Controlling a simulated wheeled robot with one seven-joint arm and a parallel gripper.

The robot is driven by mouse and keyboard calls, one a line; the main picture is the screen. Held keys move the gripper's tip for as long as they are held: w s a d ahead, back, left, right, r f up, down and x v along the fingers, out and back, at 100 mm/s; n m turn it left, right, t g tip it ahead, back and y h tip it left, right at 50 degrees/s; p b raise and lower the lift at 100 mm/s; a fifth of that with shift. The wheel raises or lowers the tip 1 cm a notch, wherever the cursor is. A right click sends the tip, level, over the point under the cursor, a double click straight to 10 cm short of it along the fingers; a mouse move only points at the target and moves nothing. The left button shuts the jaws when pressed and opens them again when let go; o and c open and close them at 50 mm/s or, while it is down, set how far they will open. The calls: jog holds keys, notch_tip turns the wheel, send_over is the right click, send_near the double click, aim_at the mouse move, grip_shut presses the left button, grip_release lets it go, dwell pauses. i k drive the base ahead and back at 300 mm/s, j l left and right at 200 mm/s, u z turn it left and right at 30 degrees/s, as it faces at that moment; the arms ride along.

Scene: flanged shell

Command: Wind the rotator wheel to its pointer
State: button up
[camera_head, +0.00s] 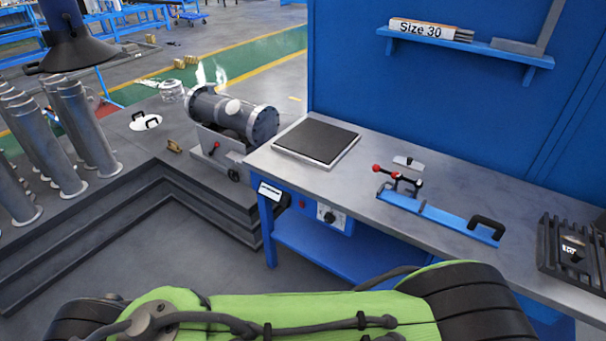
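A grey flanged shell (222,110) lies on its side on a light grey stand (215,145), left of the workbench. A small dark round part (234,174) shows low at the right of the stand, and a red knob (216,146) shows on its front. The dark part may be the rotator wheel; it is too small to tell, and I cannot make out a pointer on it. A round dial (328,215) sits on a panel under the bench. My green and black arm crosses the bottom of the view. My gripper is not in view.
The blue workbench (440,180) carries a dark plate (316,140), a blue clamp fixture (440,214) and a black rack (572,250). A shelf above holds a "Size 30" box (422,28). Grey cylinders (82,125) stand on a stepped platform at left. The floor between is clear.

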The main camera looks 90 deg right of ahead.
aim_at(234, 174)
jog(key=z, duration=2.55)
jog(key=i+j, duration=0.3)
jog(key=i, duration=0.2)
jog(key=i+j, duration=0.3)
jog(key=i, duration=0.2)
jog(key=i+j, duration=0.25)
jog(key=i, duration=0.25)
jog(key=i+j, duration=0.3)
jog(key=i, duration=0.15)
jog(key=i+j, duration=0.3)
jog(key=i, duration=0.2)
jog(key=i+j, duration=0.3)
jog(key=i, duration=0.2)
